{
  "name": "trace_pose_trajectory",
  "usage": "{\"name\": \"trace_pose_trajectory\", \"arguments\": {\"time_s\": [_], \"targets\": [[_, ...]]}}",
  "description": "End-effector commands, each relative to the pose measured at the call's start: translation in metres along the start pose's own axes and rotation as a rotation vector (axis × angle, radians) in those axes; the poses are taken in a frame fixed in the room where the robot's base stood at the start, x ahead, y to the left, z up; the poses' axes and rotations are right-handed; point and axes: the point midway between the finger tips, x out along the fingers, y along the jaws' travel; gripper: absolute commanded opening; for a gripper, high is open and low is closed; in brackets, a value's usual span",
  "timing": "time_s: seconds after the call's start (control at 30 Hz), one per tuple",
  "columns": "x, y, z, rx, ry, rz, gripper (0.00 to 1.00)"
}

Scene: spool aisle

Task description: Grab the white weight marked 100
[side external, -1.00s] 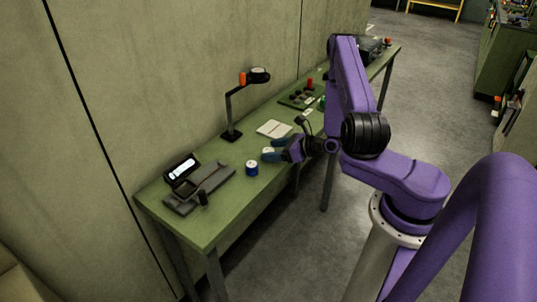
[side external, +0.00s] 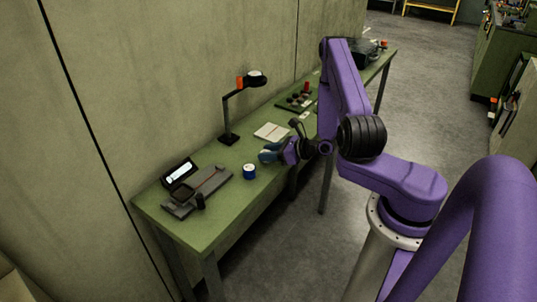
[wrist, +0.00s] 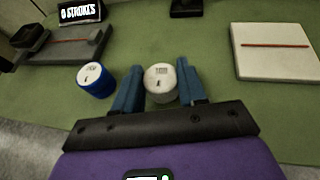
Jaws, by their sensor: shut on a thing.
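A white cylinder weight (wrist: 160,82) stands between the blue fingers of my gripper (wrist: 158,68) in the wrist view. The fingers are shut on its sides. Small dark print shows on its top, too small to read for certain. In the side view my gripper (side external: 268,154) is low over the green table, and its fingers mostly hide the white weight. A blue weight with a white top (wrist: 93,78) stands apart, to the left of my gripper in the wrist view; it also shows in the side view (side external: 249,171).
A notebook (side external: 271,132) lies behind my gripper. A lamp on a black stand (side external: 229,138) is near the wall. A grey tray device with a lit display (side external: 182,172) sits at the near end of the green table (side external: 215,224). Several small items stand farther along it.

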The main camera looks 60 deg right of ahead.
Motion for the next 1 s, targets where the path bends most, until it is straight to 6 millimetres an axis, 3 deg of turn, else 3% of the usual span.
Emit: {"name": "trace_pose_trajectory", "arguments": {"time_s": [0.3,0.53,1.0], "targets": [[-0.013,0.000,0.029,-0.003,-0.002,-0.002,0.08],[-0.056,0.017,0.053,0.001,-0.001,-0.004,0.08],[-0.082,0.029,0.065,-0.001,-0.002,-0.003,0.08]]}}
